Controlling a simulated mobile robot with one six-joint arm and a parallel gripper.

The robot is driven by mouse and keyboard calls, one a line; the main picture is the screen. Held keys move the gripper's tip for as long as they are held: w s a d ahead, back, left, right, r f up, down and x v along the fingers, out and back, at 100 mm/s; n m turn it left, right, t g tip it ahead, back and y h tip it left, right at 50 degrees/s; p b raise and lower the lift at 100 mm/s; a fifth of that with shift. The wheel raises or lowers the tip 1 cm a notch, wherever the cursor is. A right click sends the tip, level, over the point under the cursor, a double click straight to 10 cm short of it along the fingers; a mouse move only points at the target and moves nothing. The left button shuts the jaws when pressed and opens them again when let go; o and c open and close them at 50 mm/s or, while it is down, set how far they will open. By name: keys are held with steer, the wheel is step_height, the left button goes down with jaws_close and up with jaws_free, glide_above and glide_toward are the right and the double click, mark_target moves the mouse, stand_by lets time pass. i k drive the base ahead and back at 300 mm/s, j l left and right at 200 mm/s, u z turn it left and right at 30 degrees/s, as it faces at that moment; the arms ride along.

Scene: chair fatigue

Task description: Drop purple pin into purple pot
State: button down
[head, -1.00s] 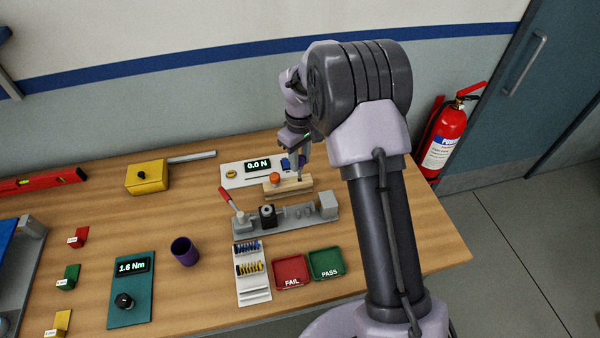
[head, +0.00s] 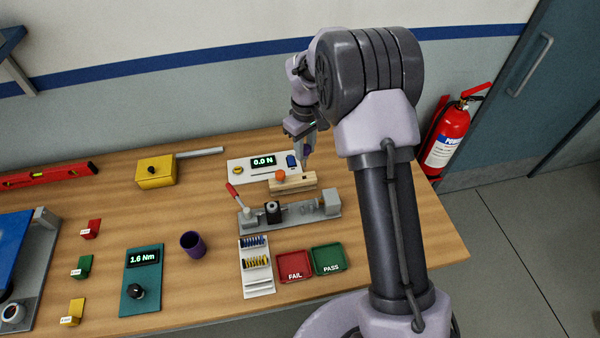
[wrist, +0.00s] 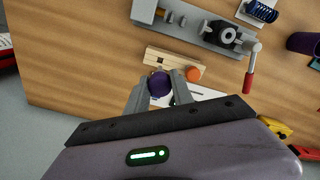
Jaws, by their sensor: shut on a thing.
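My gripper (wrist: 158,88) is shut on the purple pin (wrist: 159,83), whose round purple head shows between the fingertips in the wrist view. The purple pot (head: 192,244) stands upright on the bench, to the left and nearer the front edge. It also shows at the right edge of the wrist view (wrist: 303,43). The pin's lower end is hidden.
An orange knob (head: 281,175) is on the wooden block. A grey fixture with a red lever (head: 300,214), a white spring rack (head: 257,278), a red FAIL tray (head: 295,279) and a green PASS tray (head: 342,272) stand nearby. A teal torque meter (head: 150,295) is left of the pot.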

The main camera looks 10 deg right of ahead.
mark_target(200, 241)
steer(key=u, duration=1.3)
